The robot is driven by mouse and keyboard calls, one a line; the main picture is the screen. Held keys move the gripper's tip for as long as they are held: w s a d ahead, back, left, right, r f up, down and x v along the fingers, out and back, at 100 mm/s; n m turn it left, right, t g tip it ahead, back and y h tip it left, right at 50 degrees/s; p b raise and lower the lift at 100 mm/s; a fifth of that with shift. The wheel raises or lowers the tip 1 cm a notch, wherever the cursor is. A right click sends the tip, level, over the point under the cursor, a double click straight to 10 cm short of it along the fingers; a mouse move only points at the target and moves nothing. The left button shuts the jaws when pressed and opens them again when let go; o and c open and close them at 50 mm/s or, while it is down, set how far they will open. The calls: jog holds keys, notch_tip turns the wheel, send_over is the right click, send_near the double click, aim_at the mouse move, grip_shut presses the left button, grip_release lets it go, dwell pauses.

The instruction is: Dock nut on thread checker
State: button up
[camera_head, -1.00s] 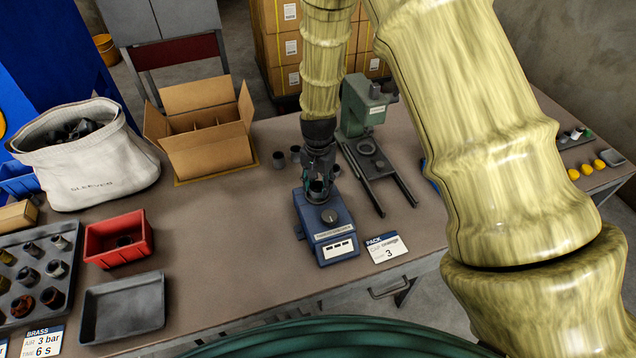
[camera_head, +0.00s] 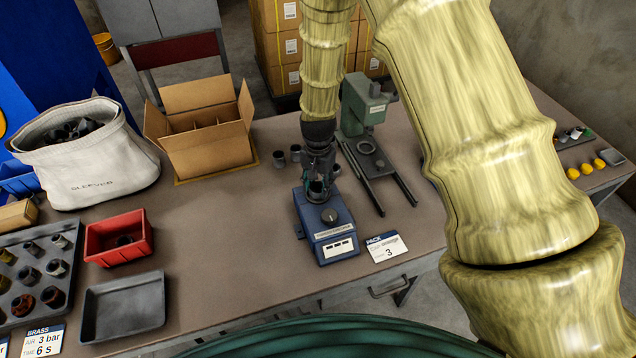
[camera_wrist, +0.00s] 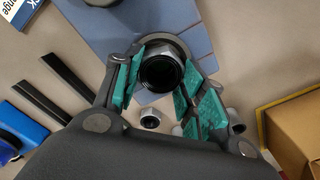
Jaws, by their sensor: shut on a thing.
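The thread checker (camera_head: 328,225) is a blue box with a dark knob and a pale label on its front, standing on the bench. My gripper (camera_head: 318,180) is over its back part, pointing down. The nut appears right over a round seat on the blue checker top (camera_wrist: 195,45). I cannot tell whether it touches the seat. In the head view the nut is mostly hidden by the fingers.
A green press (camera_head: 364,110) with two dark rails stands just right of the checker. Several loose nuts (camera_head: 279,158) lie behind it, left of my gripper. An open carton (camera_head: 205,140), red bin (camera_head: 118,240) and grey tray (camera_head: 124,306) are further left. A PACK card (camera_head: 386,246) lies right.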

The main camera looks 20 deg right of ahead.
jog(key=shift+f, duration=0.4)
jog(key=o, duration=0.9)
notch_tip(320, 180, up, 11)
jog(key=p, duration=0.7)
dwell(0.4)
dwell(0.5)
